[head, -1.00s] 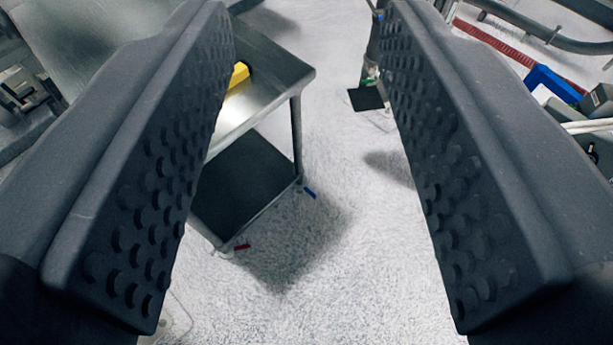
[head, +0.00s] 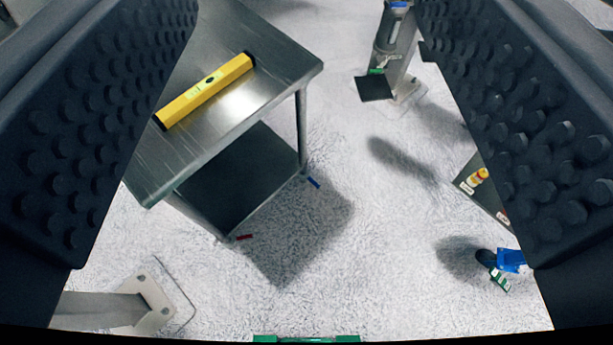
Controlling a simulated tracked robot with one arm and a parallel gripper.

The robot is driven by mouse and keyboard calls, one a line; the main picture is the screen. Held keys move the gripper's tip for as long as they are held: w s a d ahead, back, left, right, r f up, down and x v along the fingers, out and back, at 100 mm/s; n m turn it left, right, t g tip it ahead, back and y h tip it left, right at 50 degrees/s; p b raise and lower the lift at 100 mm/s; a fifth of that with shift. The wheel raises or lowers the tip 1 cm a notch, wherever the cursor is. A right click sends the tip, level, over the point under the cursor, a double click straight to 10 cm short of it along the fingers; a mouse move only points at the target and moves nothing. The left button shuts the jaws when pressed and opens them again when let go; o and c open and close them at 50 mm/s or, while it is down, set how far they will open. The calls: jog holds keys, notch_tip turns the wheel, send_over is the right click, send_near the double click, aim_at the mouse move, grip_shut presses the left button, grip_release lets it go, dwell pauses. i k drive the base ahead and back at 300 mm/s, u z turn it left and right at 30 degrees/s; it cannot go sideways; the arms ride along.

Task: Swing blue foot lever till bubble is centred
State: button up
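A steel table (head: 283,75) stands at the left with a dark lower shelf. A yellow spirit level (head: 205,90) lies slantwise on its top; its bubble is too small to read. The blue foot lever (head: 313,182) sticks out at the foot of the table's right leg, near the floor. A red lever (head: 243,237) sticks out at the front leg's foot. My gripper (head: 308,12) is open and empty. Its two dark studded fingers frame the view at left and right, apart from the levers, and the left finger hides part of the tabletop.
A steel post (head: 394,45) with a black plate stands at the back. A grey surface with a yellow-and-red item (head: 477,177) shows at the right, above a blue object (head: 510,261). A metal foot plate (head: 150,297) is at lower left. The floor right of the table is clear.

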aim_at(301, 178)
jog(key=z, duration=0.05)
jog(key=k, duration=1.3)
jog(key=u, duration=0.25)
jog(key=i, duration=1.85)
jog(key=z, duration=0.5)
